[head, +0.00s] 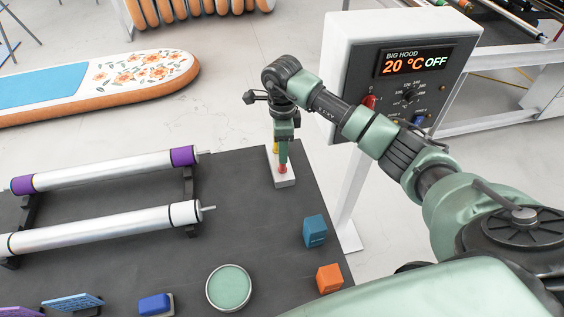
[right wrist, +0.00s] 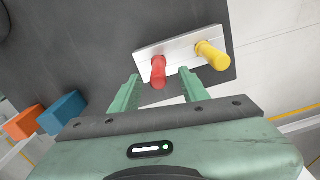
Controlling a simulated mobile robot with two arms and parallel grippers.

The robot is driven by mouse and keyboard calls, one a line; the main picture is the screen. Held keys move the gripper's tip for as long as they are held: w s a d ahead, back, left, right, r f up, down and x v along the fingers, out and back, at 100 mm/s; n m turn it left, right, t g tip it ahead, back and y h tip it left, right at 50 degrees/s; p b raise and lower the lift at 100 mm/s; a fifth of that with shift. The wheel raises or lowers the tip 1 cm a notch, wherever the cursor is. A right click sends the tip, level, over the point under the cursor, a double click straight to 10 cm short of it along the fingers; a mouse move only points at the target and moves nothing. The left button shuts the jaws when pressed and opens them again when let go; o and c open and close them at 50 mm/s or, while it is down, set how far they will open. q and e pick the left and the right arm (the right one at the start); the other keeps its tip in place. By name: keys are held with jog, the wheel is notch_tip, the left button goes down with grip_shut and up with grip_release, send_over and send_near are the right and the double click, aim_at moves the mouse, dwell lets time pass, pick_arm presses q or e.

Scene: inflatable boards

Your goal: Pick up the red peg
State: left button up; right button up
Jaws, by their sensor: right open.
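The red peg (right wrist: 158,72) stands in a pale block (right wrist: 182,46) beside a yellow peg (right wrist: 212,55). In the head view the red peg (head: 283,169) shows low at the front of the block (head: 285,182), near the corner of the dark table, partly covered by my gripper. My right gripper (head: 282,155) points down over the block. In the right wrist view its two green fingers (right wrist: 160,92) are apart, with the red peg's top between and just beyond their tips. I cannot tell whether they touch it. My left gripper is not in view.
A teal block (head: 315,231) and an orange block (head: 329,278) stand along the table's right side. A round green-topped dish (head: 229,287) and two white rollers (head: 105,228) lie left. A control box (head: 400,75) stands behind my right arm.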

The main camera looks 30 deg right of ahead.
aim_at(283, 169)
jog(key=f+p, duration=0.2)
jog(key=f, duration=0.2)
jog(key=shift+s+f, duration=0.2)
jog(key=shift+w+f, duration=0.1)
jog(key=shift+f, duration=0.45)
grip_shut()
